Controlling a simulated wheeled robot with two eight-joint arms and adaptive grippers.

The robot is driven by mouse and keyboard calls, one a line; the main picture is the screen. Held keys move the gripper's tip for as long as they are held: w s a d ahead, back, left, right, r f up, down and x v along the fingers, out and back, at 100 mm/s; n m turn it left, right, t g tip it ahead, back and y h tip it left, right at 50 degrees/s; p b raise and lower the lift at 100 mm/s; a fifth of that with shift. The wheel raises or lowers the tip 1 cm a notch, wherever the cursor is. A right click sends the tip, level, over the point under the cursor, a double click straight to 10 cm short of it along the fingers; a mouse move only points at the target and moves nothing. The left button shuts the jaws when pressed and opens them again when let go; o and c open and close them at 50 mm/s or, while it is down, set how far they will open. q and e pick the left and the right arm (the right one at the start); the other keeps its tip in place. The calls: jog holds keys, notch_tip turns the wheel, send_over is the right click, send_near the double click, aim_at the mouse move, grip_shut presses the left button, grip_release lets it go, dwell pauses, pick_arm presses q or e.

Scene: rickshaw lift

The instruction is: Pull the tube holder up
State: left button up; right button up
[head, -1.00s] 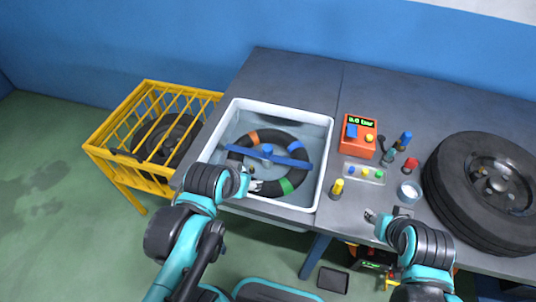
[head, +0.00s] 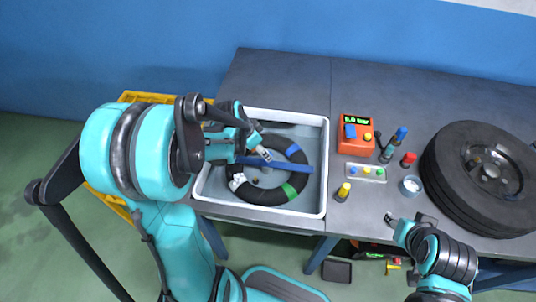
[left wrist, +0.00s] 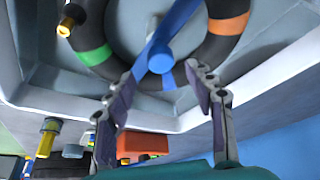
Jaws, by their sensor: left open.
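The tube holder is a blue bar (head: 283,165) lying across a black inner tube (head: 272,195) with coloured bands, inside a white tub (head: 325,160). The holder also shows in the left wrist view as a blue bar with a round knob (left wrist: 161,57).
Right of the tub stand an orange gauge box (head: 356,134), small bottles, a tray of coloured plugs (head: 366,173) and a grey cup (head: 411,185). A large tyre (head: 482,178) lies at the right. A yellow rack (head: 130,97) is partly hidden behind my left arm.

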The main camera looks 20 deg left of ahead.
pick_arm(q)
jog(key=b+x, duration=0.1)
jog(key=x, duration=0.4)
jog(key=shift+w+f+b, duration=0.1)
jog(key=shift+f+b, duration=0.15)
jog(key=shift+b, duration=0.15)
grip_shut()
notch_tip(320, 180, up, 8)
jog(key=p, duration=0.6)
jog(key=shift+r, duration=0.15)
jog(key=shift+w, duration=0.2)
